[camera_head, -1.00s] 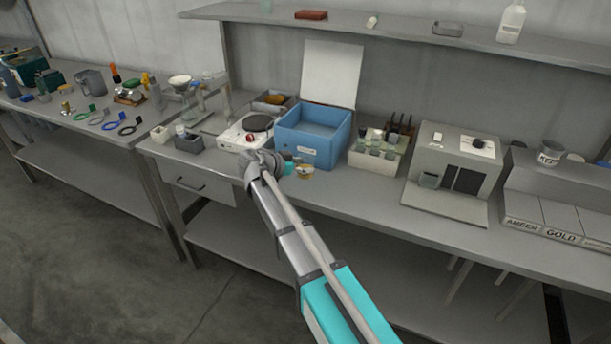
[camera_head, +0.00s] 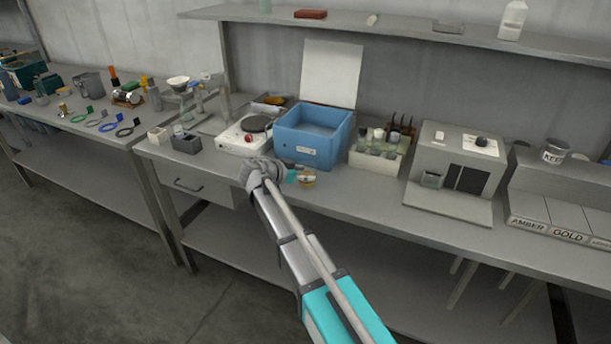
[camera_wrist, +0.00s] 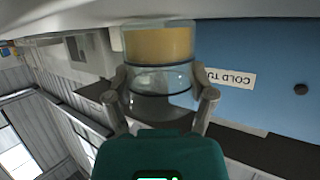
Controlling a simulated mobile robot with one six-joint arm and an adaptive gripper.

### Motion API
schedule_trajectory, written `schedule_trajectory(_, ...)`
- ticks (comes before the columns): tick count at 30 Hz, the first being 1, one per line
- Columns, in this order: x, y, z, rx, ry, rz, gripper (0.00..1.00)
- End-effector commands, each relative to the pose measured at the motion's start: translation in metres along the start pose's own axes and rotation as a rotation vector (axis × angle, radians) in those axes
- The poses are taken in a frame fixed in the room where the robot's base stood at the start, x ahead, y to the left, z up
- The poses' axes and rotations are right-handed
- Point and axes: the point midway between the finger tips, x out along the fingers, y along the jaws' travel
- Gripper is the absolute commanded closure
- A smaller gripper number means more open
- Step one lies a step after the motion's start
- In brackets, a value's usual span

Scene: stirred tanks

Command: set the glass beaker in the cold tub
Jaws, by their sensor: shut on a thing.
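The glass beaker (camera_wrist: 160,75) shows in the wrist view between the fingers of my gripper (camera_wrist: 161,97). It has an amber content at one end and dark rings around it. My gripper is shut on it. In the head view my gripper (camera_head: 292,177) is in front of the bench near the blue cold tub (camera_head: 308,151), and the beaker (camera_head: 307,179) shows small at its tip. The tub is an open blue box with a raised white lid behind. Its labelled front wall (camera_wrist: 265,65) is beside the beaker in the wrist view. The beaker is outside the tub.
A white hot plate (camera_head: 236,141) stands left of the tub. A rack of vials (camera_head: 377,150) stands right of it, then a grey box station (camera_head: 456,170). A shelf (camera_head: 400,29) runs above the bench. A grey box (camera_head: 187,144) sits at the left.

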Motion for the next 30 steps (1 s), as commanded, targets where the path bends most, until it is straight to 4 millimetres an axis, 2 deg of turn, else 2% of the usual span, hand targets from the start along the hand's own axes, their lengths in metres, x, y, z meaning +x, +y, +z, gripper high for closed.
schedule_trajectory(10, 0.0015, -0.0002, 0.0047, 0.000, 0.000, -0.001, 0.80)
schedule_trajectory(11, 0.0010, -0.0002, 0.0036, 0.000, 0.000, -0.001, 0.24)
schedule_trajectory(15, 0.0008, -0.0002, 0.0034, 0.000, 0.000, -0.001, 0.00)
schedule_trajectory(30, 0.0008, -0.0003, 0.0037, 0.000, 0.000, -0.001, 0.00)
